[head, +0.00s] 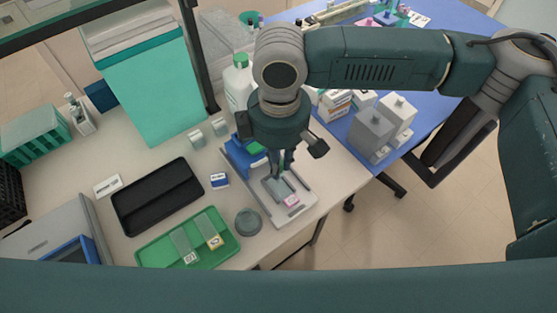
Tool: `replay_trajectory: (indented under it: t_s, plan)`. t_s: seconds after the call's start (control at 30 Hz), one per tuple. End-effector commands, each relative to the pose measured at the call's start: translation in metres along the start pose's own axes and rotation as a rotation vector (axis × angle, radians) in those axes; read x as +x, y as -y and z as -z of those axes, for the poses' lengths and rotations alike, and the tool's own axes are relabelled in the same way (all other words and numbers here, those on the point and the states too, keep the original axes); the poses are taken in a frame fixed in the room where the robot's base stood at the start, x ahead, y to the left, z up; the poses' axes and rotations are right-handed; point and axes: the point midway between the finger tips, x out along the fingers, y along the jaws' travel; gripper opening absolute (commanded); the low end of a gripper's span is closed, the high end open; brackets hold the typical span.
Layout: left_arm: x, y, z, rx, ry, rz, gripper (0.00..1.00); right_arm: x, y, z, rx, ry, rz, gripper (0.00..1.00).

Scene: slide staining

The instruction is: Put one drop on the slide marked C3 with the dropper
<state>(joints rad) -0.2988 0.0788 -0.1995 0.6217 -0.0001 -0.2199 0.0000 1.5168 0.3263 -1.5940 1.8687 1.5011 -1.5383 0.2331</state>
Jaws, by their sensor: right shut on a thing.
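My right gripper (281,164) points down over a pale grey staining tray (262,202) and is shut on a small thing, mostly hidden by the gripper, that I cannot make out. Just below it, a glass slide with a pink label (291,201) lies on the pale tray. Two more slides lie in a green tray (151,256): one with a white label (190,258), one with a yellow label (215,243). The marks on the labels are too small to read, so I cannot tell which slide is C3. I cannot pick out a dropper clearly. My left gripper is not in view.
A blue rack (236,158) stands against the left of the pale tray. A round grey dish (248,222), a small blue-and-white box (219,181) and a black tray (160,196) are nearby. A white bottle (239,80) stands behind. The bench's right edge is close.

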Motion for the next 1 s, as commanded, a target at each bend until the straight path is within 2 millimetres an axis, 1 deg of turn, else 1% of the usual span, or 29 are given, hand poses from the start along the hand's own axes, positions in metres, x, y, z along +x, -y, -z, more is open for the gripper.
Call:
replay_trajectory:
  t_s: [1.0]
  plan:
    - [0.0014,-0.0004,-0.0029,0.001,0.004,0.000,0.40,0.0077,0.0001,0.0000,0.000,0.000,0.001,0.05]
